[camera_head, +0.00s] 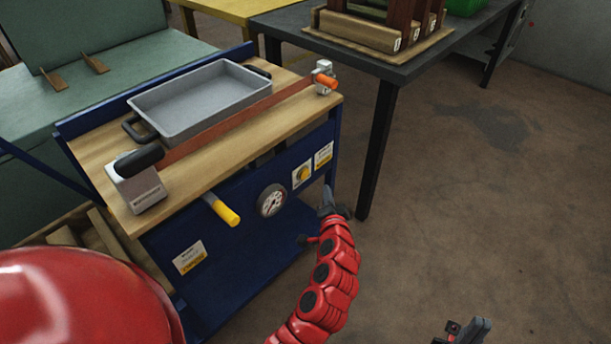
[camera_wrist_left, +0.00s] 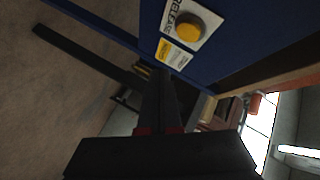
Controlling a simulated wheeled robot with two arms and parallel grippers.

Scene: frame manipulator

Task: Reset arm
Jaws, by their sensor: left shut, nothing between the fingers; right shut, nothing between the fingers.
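My left gripper (camera_head: 329,203) is at the end of the red segmented arm, just off the front right corner of the blue frame station (camera_head: 215,255). It is shut and empty. In the left wrist view its dark fingers (camera_wrist_left: 160,100) are together, close to the blue panel with a RELEASE plate and yellow button (camera_wrist_left: 187,28). My right gripper (camera_head: 472,330) shows at the bottom edge, right of centre, over bare floor. It is shut and empty, and its arm is mostly out of view.
A grey tray (camera_head: 200,97) lies on the station's wooden top beside a brown-red bar (camera_head: 235,119). A yellow-ended handle (camera_head: 222,210) and a gauge (camera_head: 271,200) stick out in front. A dark table (camera_head: 393,66) stands behind. The floor (camera_head: 500,200) at right is clear.

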